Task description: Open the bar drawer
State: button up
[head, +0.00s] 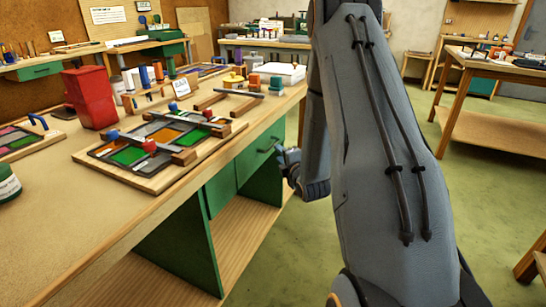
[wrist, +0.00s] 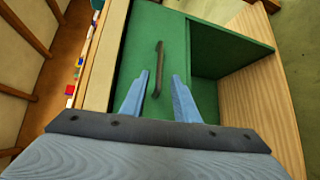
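The green bar drawer (head: 252,158) sits in the side of the wooden workbench and looks shut, flush with the bench. Its dark bar handle shows in the head view (head: 270,145) and, larger, in the wrist view (wrist: 159,62). My gripper (wrist: 160,75) is open and faces the drawer front. In the wrist view, the lower part of the handle lies between the two fingers, closer to the left one; I cannot tell how deep the handle is between them. In the head view my gripper (head: 284,155) is just right of the handle, partly hidden by my arm.
The workbench top (head: 60,215) holds a leaded glass panel (head: 150,140), a red container (head: 90,97) and several small tools and jars. Below the drawer is an open wooden shelf (head: 245,222). Green floor right of the bench is free. Another table (head: 480,130) stands further right.

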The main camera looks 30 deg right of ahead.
jog(key=x, duration=0.8)
jog(key=shift+d, duration=0.15)
jog(key=shift+r, duration=0.1)
grip_shut()
